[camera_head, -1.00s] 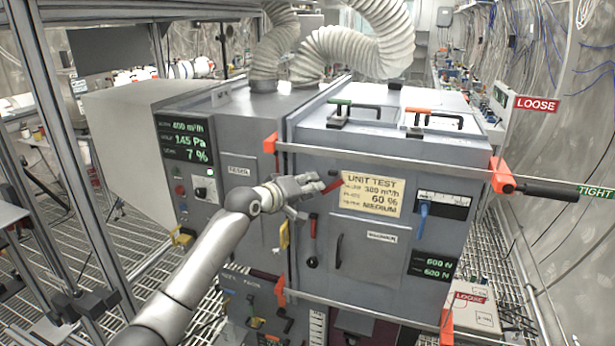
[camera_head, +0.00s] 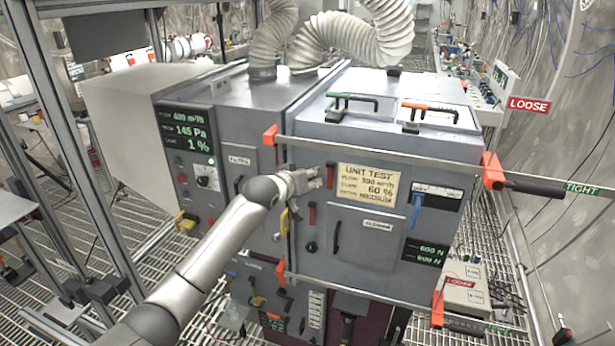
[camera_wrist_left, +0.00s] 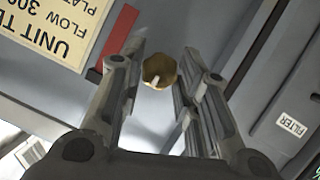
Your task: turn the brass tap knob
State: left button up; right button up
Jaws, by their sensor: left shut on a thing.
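The brass tap knob (camera_wrist_left: 159,71) shows in the left wrist view as a small rounded brass piece with a pale mark, between the two grey fingers of my left gripper (camera_wrist_left: 157,88). The gripper is shut on it. In the head view my left gripper (camera_head: 310,180) is against the front of the grey cabinet (camera_head: 365,250), left of the yellow "UNIT TEST" label (camera_head: 367,193). The knob is hidden behind the fingers there. My right gripper is not in view.
A red strip (camera_wrist_left: 121,36) lies close beside one finger. A long bar with orange ends (camera_head: 380,154) crosses the cabinet front above the gripper. A yellow handle (camera_head: 284,222) hangs below it.

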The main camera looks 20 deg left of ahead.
pick_arm(q)
jog(key=shift+f, duration=0.25)
jog(key=o, duration=1)
jog(key=shift+r, duration=0.15)
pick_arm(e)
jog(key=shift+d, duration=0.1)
pick_arm(q)
jog(key=v, duration=1.2)
